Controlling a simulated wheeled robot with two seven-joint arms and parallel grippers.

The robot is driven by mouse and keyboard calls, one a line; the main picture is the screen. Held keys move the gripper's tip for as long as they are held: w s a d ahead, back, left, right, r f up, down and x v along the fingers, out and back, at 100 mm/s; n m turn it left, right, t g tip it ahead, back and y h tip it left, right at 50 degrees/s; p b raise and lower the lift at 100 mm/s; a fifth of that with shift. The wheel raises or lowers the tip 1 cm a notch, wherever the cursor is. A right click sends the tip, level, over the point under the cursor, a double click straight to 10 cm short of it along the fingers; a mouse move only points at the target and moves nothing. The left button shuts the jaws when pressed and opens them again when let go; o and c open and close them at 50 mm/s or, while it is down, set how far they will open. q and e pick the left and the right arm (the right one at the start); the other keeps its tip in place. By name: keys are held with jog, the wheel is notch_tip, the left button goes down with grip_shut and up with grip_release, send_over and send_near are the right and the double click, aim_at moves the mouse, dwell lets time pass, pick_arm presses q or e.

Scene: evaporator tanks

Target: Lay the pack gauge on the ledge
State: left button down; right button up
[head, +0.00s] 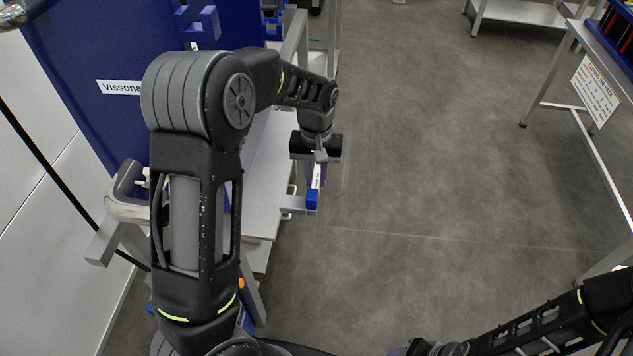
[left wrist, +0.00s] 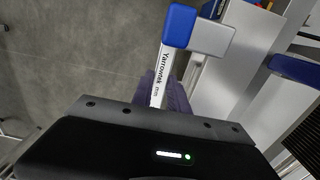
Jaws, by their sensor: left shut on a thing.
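The pack gauge (head: 313,196) is a slim white bar with a blue end block. My left gripper (head: 317,170) is shut on it, and the blue end points down and away from the jaws. In the left wrist view the gauge (left wrist: 164,65) carries the lettering "Yarrowtek mm", and dark finger pads (left wrist: 168,92) are around its near part. The ledge (head: 293,204) looks like a small light grey plate sticking out from the bench side. It also shows beside the blue end in the left wrist view (left wrist: 213,38). I cannot tell whether they touch. My right gripper is out of view.
A pale bench (head: 265,175) stands left of the gauge, partly hidden by my left arm. A blue panel (head: 95,75) with a "Vissona" label rises behind it. Another table (head: 600,50) with a notice is at the right. The grey floor (head: 430,150) between is clear.

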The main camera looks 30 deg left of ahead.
pick_arm(q)
jog(key=shift+r, duration=0.1)
dwell(0.3)
send_over(278, 192)
jog(key=shift+f+b, duration=1.15)
jog(key=shift+f, duration=0.75)
jog(key=c, duration=1.2)
grip_release()
notch_tip(278, 192, up, 8)
jog(key=shift+f, duration=0.15)
